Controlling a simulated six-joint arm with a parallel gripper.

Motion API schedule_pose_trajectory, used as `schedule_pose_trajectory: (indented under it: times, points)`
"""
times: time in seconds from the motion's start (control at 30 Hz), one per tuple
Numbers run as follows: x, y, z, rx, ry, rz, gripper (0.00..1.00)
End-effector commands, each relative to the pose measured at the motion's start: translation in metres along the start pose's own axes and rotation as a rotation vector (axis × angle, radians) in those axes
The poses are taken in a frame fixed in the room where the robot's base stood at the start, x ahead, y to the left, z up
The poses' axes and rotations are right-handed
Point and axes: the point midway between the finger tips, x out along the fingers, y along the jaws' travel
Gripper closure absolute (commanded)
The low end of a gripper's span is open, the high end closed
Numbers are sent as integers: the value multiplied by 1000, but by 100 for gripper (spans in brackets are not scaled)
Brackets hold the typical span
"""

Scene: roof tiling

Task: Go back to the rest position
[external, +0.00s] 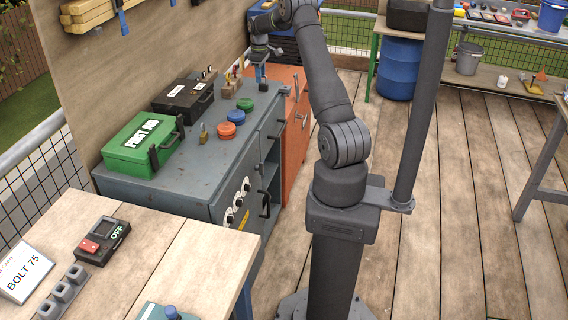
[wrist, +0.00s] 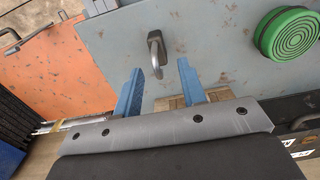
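My gripper (external: 260,72) hangs from my arm above the far end of the grey cabinet (external: 190,185), near the orange cabinet (external: 296,110). In the wrist view, its two blue fingers (wrist: 160,82) stand apart with nothing held between them. A grey metal loop (wrist: 156,52) shows just beyond the fingertips, apart from them. A wooden block (wrist: 180,99) is partly hidden behind the right finger and the gripper body. My arm is bent and reaches away from its base toward the back.
A workbench (external: 150,235) stands at the front left. The deck to the right (external: 465,190) is mostly clear.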

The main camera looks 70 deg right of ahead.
Motion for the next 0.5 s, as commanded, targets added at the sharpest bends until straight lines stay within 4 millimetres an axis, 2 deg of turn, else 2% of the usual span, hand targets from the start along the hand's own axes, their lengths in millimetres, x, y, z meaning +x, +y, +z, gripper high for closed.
schedule_pose_trajectory:
  times: [0.27,0.47,0.5]
  points:
    - [4,0,0,0,-1,-1,62]
    - [32,-1,1,0,-3,-4,62]
    - [29,0,0,0,1,1,62]
